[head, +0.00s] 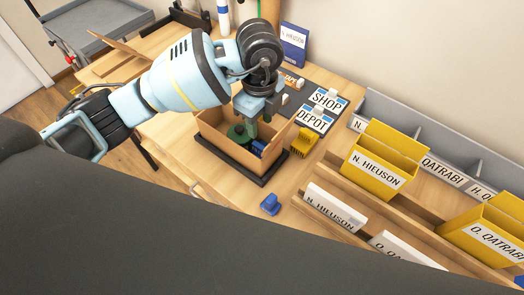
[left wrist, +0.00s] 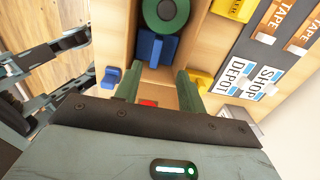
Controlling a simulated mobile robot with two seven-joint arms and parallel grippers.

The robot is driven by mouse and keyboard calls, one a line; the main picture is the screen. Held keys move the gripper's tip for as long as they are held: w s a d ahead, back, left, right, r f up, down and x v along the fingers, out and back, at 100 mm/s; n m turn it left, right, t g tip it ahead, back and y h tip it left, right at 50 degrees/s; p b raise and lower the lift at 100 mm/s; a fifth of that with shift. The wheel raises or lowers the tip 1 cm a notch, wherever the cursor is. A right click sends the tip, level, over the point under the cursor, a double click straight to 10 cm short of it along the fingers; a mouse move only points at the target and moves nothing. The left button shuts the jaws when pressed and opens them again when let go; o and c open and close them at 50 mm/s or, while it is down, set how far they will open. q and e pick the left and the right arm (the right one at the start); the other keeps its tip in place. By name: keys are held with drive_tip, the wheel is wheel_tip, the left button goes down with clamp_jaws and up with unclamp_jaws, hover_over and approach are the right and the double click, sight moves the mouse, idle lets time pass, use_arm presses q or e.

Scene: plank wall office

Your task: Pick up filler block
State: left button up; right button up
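Which thing is the filler block is not marked. A blue block (left wrist: 150,48) is inside the open cardboard box (head: 222,146), next to a green roll (head: 240,133); it also shows in the head view (head: 258,148). My left gripper (head: 252,126) points down into the box. In the left wrist view its two fingers (left wrist: 158,76) stand apart, with the blue block just beyond their tips and nothing held between them. A small red thing (left wrist: 148,103) shows between the fingers, partly hidden.
The box stands on a black tray (head: 268,178). A blue piece (head: 270,204) lies on the table in front, and a yellow ribbed piece (head: 303,142) is right of the box. SHOP (head: 327,101) and DEPOT (head: 313,120) labels, yellow bins (head: 383,160) and wooden racks stand to the right.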

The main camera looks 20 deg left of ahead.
sight(261, 146)
use_arm(q)
wheel_tip(261, 146, down, 2)
drive_tip(key=shift+w+f, duration=0.1)
drive_tip(key=shift+f, duration=0.15)
drive_tip(key=shift+s+f, duration=0.25)
drive_tip(key=shift+f, duration=0.2)
drive_tip(key=f, duration=0.4)
drive_tip(key=shift+s+d+f, duration=0.15)
drive_tip(key=shift+s+d, duration=0.05)
drive_tip(key=shift+s, duration=0.05)
drive_tip(key=shift+c, duration=0.3)
clamp_jaws()
